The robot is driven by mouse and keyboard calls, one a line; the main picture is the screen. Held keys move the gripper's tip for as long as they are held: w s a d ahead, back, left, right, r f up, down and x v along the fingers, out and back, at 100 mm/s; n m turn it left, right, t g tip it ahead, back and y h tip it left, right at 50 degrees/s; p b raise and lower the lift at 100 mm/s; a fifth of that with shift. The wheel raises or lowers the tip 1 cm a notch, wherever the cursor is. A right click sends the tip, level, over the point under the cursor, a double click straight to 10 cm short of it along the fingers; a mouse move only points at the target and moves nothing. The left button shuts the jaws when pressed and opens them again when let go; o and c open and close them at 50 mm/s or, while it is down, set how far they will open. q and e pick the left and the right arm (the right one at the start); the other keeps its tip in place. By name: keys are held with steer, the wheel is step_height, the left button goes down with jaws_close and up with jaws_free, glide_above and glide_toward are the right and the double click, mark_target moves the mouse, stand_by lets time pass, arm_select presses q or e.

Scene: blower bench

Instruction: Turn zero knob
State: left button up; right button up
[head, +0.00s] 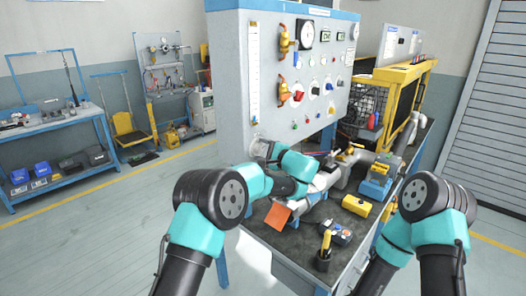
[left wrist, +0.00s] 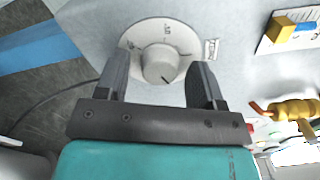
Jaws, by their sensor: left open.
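A pale round knob (left wrist: 160,66) with a dial plate (left wrist: 178,33) marked with small ticks sits on the grey panel in the left wrist view. In the head view, the dial (head: 257,145) is at the panel's lower left corner, partly hidden by my left gripper (head: 268,150). In the left wrist view my left gripper (left wrist: 160,86) is open, with one dark finger on each side of the knob. Gaps show between the fingers and the knob, so it is not gripped. My right arm shows at the right of the head view, but its gripper cannot be seen.
The upright panel (head: 275,85) carries yellow valves (head: 284,88), gauges and small coloured knobs. Open floor lies to the left.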

arm_select(q)
steer(key=v, duration=1.7)
steer(key=shift+s, duration=0.2)
steer(key=s+a+f+g+h, duration=0.35)
steer(key=a+f, duration=0.35)
steer(key=f, duration=0.4)
steer(key=s+a+f+g+h, duration=0.2)
steer(key=a+f+g, duration=0.2)
steer(key=a+f, duration=0.5)
steer(key=s+a+f+g+h, duration=0.2)
steer(key=a+f+g+h, duration=0.15)
steer(key=f, duration=0.95)
steer(key=s+a+f+n+h, duration=0.2)
steer(key=s+a+f+n, duration=0.2)
steer(key=s, duration=0.5)
steer(key=s+a+f+n+h, duration=0.3)
steer(key=s+a+n, duration=0.3)
steer(key=s, duration=0.3)
steer(key=s+a+f+n+h, duration=0.3)
steer(key=s+a+f+n, duration=0.1)
steer(key=s, duration=0.5)
steer(key=shift+a+f+n, duration=0.3)
steer(key=shift+a+n, duration=0.1)
steer(key=shift+a, duration=0.4)
